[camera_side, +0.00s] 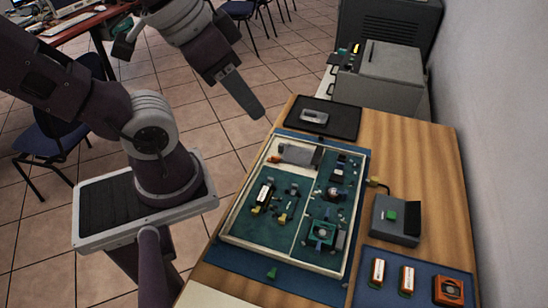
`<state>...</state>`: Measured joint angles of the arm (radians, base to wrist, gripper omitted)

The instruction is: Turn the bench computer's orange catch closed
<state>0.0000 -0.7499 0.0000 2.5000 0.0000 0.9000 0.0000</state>
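The bench computer (294,206) is an open, pale-rimmed case with green boards inside, lying on the wooden bench. A small orange piece (273,159), which looks like the catch, sits near the case's far left corner, beside a grey block (298,153). It is too small to tell which way it is turned. My gripper (252,108) hangs in the air beyond the case's far left corner, apart from the orange piece. Its end shows as one grey shape, so I cannot see any gap between fingers. Nothing is visibly held.
A black tray (345,129) with a grey part lies behind the case. A grey box with a green button (392,217) stands to the right. A blue mat (385,294) at front right holds orange-and-white modules and an orange square unit (448,291). Bare wood (440,180) lies far right.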

